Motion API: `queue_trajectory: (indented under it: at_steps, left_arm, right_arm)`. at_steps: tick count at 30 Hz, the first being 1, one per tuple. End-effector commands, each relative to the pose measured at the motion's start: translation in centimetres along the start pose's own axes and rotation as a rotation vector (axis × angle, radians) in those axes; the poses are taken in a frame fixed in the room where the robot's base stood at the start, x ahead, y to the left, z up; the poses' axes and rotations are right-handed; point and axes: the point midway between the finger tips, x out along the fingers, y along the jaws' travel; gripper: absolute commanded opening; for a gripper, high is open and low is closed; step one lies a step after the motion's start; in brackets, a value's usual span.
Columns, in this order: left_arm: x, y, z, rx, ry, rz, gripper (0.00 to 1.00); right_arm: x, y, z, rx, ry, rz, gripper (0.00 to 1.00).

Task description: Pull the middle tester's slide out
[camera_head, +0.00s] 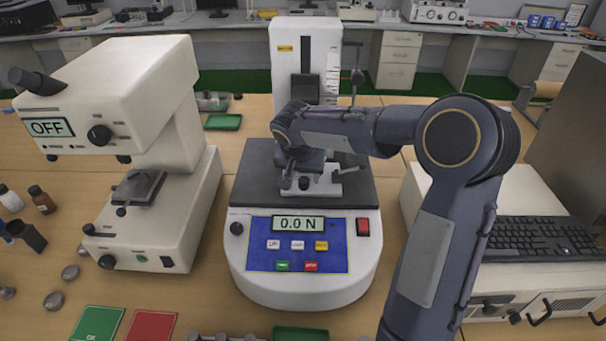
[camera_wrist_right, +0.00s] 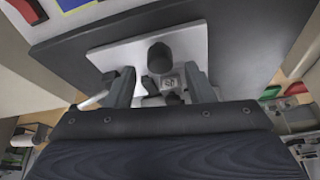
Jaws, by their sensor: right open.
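The middle tester (camera_head: 300,275) is a white machine with a dark deck, a tall column and a display reading 0.0 N. Its slide, a pale plate (camera_head: 329,187) with small dark knobs, lies on the deck below the column; my right arm partly covers it. The right wrist view shows the pale plate (camera_wrist_right: 120,52) and a black knob (camera_wrist_right: 160,57) close up. My right gripper (camera_head: 303,178) is over the plate, its fingers (camera_wrist_right: 160,87) apart on either side of small dark parts. I cannot tell whether the fingers touch anything. My left gripper is not in view.
A white hardness-type tester (camera_head: 125,95) marked OFF stands on the left. A keyboard (camera_head: 540,238) and white box are on the right. Green (camera_head: 98,323) and red (camera_head: 151,326) mats lie at the front left. Small bottles (camera_head: 42,199) stand at the left edge.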

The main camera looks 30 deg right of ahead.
Motion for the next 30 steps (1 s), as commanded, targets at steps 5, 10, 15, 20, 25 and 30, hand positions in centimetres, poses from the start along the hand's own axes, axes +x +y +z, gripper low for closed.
queue_trajectory:
  at_steps: [5,10,15,20,25,30]
  left_arm:
    - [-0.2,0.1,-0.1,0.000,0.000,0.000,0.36]
    - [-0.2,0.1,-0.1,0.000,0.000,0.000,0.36]
    - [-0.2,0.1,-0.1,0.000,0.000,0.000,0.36]
    - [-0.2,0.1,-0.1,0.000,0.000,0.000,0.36]
    - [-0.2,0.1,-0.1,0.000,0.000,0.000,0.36]
    - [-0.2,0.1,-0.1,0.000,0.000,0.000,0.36]
  right_arm:
    - [1.6,0.0,0.0,0.000,-0.001,-0.001,0.49]
    - [1.9,0.0,0.1,-0.001,-0.001,-0.002,0.49]
    - [1.9,0.0,0.1,-0.001,-0.001,-0.002,0.43]
    - [1.8,0.0,0.1,-0.001,-0.001,-0.002,0.22]
    - [1.8,0.0,0.1,-0.001,-0.001,-0.002,0.00]
    - [1.8,0.0,0.1,-0.001,0.000,-0.002,0.00]
